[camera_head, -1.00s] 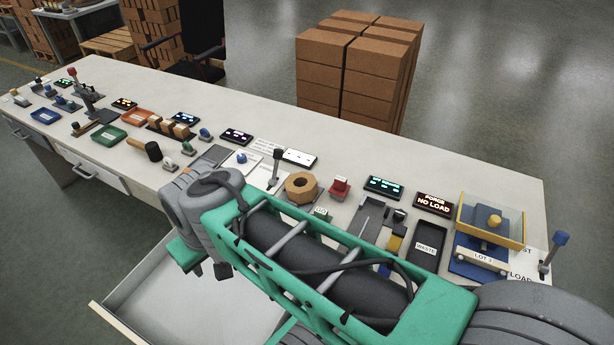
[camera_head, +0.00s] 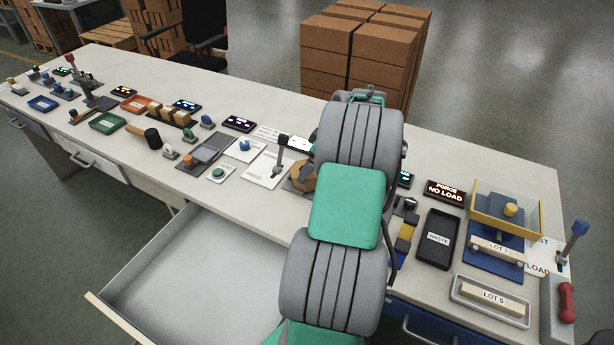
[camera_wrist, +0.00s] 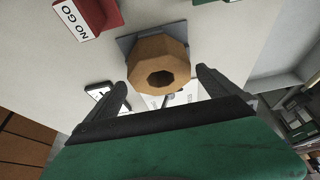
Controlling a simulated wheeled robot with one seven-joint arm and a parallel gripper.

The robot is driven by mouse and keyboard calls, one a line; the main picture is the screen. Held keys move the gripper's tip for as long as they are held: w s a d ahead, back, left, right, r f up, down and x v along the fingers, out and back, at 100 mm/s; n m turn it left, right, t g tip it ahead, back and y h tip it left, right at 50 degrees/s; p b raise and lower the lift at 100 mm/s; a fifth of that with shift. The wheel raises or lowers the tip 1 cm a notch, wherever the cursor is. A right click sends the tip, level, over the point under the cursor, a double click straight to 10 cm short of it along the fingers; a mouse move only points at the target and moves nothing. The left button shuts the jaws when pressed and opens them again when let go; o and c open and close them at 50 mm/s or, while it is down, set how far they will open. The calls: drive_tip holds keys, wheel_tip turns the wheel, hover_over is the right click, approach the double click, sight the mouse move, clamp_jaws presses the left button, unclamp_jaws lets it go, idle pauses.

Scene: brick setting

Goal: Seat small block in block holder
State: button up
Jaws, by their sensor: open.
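Wooden blocks (camera_head: 168,112) stand in a row in a dark holder (camera_head: 186,127) on the left half of the bench. I cannot tell for sure which is the small block. My gripper is mostly hidden behind my arm in the head view. In the wrist view my gripper (camera_wrist: 162,78) is open, its dark fingers apart and nothing held. Beyond the fingertips is an octagonal wooden ring (camera_wrist: 146,50) with a round hole, on a grey plate (camera_wrist: 126,43). The ring (camera_head: 302,177) is partly covered by my arm in the head view.
A drawer (camera_head: 190,265) stands open at the front. A red NO GO block (camera_wrist: 105,12) shows in the wrist view. A lever (camera_head: 278,160) stands beside the ring.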

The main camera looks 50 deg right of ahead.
drive_tip(key=x, duration=0.4)
drive_tip(key=shift+w+f, duration=0.1)
drive_tip(key=shift+f, duration=0.1)
drive_tip(key=shift+c, duration=0.4)
